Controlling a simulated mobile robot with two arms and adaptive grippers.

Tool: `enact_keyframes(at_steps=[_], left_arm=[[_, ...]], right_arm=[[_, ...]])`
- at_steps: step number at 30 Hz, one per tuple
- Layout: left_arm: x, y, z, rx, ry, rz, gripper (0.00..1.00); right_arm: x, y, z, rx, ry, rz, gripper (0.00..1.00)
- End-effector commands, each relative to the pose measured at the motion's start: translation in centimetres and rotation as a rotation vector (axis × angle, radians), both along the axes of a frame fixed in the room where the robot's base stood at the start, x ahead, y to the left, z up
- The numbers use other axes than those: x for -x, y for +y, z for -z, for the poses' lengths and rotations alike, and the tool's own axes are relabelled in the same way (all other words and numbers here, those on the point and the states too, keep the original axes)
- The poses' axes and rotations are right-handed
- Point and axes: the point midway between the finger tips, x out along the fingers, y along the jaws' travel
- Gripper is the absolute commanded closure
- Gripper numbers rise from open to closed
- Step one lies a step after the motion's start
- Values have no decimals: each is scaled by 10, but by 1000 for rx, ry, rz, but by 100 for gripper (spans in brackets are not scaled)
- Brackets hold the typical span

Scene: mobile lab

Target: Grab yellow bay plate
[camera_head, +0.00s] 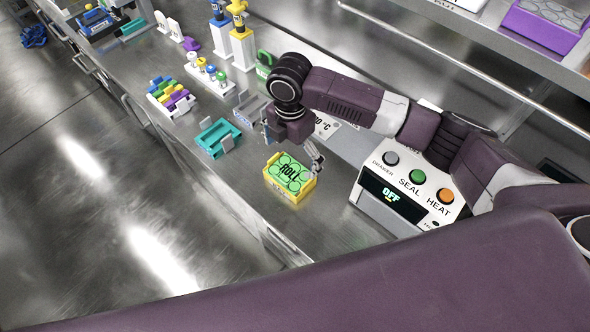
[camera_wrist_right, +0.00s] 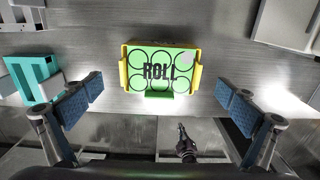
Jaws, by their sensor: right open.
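The yellow bay (camera_head: 290,195) stands on the metal counter with a green plate (camera_head: 289,172) marked "ROLL" in it. In the right wrist view, the yellow bay (camera_wrist_right: 197,80) and its green plate (camera_wrist_right: 159,71) with six ring outlines lie ahead. My right gripper (camera_head: 292,147) is open and empty, just behind and above the plate in the head view. In the right wrist view its blue finger pads (camera_wrist_right: 160,92) are spread wide, one on each side of the plate and apart from it.
A teal holder (camera_head: 218,137) sits to the left of the plate, with a rack of coloured caps (camera_head: 170,97) beyond. The white sealer (camera_head: 400,195), reading "OFF", stands close on the right. The counter's front edge is near the plate.

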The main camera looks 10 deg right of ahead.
Motion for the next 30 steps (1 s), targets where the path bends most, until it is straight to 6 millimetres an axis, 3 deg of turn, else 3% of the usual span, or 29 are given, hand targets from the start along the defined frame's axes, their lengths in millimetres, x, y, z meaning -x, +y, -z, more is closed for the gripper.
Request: enact_keyframes(at_steps=[3, 8, 13, 18, 21, 30], left_arm=[[17, 19, -5, -23, 24, 2, 100], [30, 32, -18, -38, 44, 2, 100], [24, 21, -22, -25, 34, -1, 100], [6, 3, -23, -4, 8, -1, 100], [2, 2, -23, -2, 2, 1, 100], [9, 11, -22, -12, 13, 3, 100]], right_arm=[[2, 1, 12, 1, 2, 1, 0], [6, 5, 33, 1, 4, 2, 0], [6, 6, 56, 2, 1, 2, 0], [5, 6, 62, 1, -2, 1, 0], [5, 6, 62, 1, -2, 1, 0], [5, 6, 62, 1, -2, 1, 31]])
